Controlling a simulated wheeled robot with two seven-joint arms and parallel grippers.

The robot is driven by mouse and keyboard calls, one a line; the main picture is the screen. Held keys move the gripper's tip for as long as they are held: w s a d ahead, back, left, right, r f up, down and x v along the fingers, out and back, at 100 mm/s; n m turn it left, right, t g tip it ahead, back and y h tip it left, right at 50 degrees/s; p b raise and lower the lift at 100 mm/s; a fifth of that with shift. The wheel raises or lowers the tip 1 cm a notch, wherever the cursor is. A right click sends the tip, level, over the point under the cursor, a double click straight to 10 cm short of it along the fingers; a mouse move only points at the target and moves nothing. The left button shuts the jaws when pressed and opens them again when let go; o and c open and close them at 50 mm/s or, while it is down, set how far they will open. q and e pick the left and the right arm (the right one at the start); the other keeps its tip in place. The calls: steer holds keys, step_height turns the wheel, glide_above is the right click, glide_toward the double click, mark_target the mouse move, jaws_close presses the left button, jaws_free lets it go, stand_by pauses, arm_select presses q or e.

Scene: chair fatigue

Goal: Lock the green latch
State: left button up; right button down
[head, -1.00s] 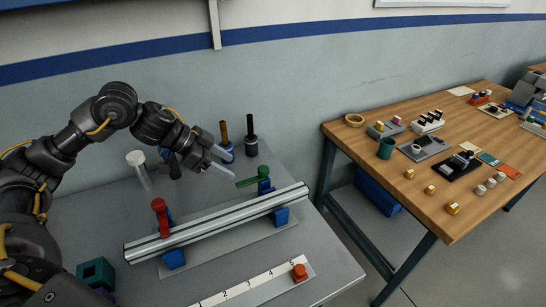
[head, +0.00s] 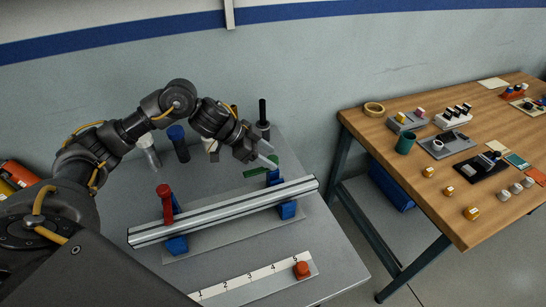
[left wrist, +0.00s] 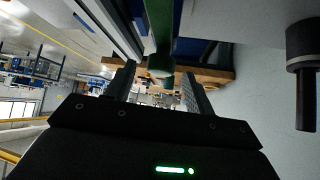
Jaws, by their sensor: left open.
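The green latch (head: 254,173) is a lever on a blue clamp (head: 273,178) at the right end of a silver rail (head: 225,213). Its handle lies roughly level, and my gripper partly hides it. My left gripper (head: 266,159) is open at the latch, close above and behind it in the head view. In the left wrist view the green latch (left wrist: 160,30) runs toward the gap between my two open fingers (left wrist: 160,82); I cannot tell whether they touch it. A red latch (head: 165,203) stands upright at the rail's left end. My right gripper is not in view.
A numbered strip (head: 250,283) with an orange knob (head: 302,269) lies in front. A wooden table (head: 440,190) with small parts stands to the right.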

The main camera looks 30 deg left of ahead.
arm_select(q)
steer(key=shift+x, duration=1.25)
jaws_close()
